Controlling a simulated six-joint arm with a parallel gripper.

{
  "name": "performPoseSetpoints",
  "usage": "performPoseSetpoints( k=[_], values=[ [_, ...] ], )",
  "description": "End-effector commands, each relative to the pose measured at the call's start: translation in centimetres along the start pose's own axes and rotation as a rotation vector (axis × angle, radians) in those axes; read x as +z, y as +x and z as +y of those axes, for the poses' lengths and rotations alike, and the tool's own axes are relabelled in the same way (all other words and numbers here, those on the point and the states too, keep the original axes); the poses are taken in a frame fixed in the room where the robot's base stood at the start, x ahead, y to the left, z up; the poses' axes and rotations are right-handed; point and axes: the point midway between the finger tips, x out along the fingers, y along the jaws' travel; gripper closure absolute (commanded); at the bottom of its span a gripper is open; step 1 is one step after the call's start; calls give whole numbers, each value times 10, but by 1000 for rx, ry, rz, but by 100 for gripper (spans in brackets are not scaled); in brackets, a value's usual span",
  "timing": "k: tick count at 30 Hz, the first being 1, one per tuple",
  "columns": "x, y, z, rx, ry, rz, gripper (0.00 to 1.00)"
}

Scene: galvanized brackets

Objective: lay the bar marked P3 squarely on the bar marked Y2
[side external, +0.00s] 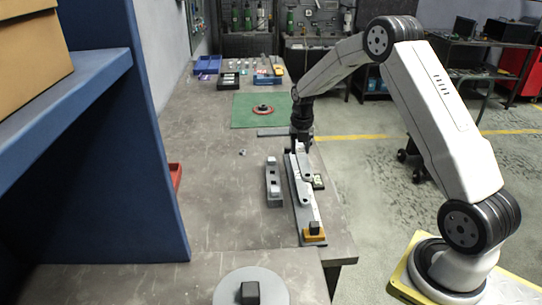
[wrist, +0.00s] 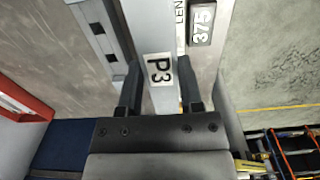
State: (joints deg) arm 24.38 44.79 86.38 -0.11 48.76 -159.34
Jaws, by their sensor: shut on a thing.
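My gripper (side external: 301,143) is shut on the grey bar marked P3 (wrist: 159,66); its two fingers (wrist: 160,92) stand either side of the label in the wrist view. In the side view the P3 bar (side external: 304,177) runs from the gripper toward the camera, over or on a long pale bar (side external: 309,212) with a yellow end block (side external: 314,236). I cannot tell whether they touch. No Y2 mark can be read. Left of it lies a separate grey bar with dark squares (side external: 274,188), which also shows in the wrist view (wrist: 97,33).
A small plate reading 375 (wrist: 202,24) lies right of the P3 bar. A grey disc (side external: 226,291) is at the front. The bench left of the bars is mostly clear.

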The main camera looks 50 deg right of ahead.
Motion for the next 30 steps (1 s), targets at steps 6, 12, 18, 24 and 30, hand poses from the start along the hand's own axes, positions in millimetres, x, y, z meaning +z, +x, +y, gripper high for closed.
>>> performPoseSetpoints(
  k=[6, 12, 18, 24, 30],
  values=[
    [1, 0, -1, 0, 1, -1, 100],
    [1, 6, -1, 0, 1, -1, 100],
    [1, 18, -1, 0, 1, 1, 100],
    [1, 32, -1, 0, 1, 1, 100],
    [1, 44, -1, 0, 1, -1, 100]
  ],
)
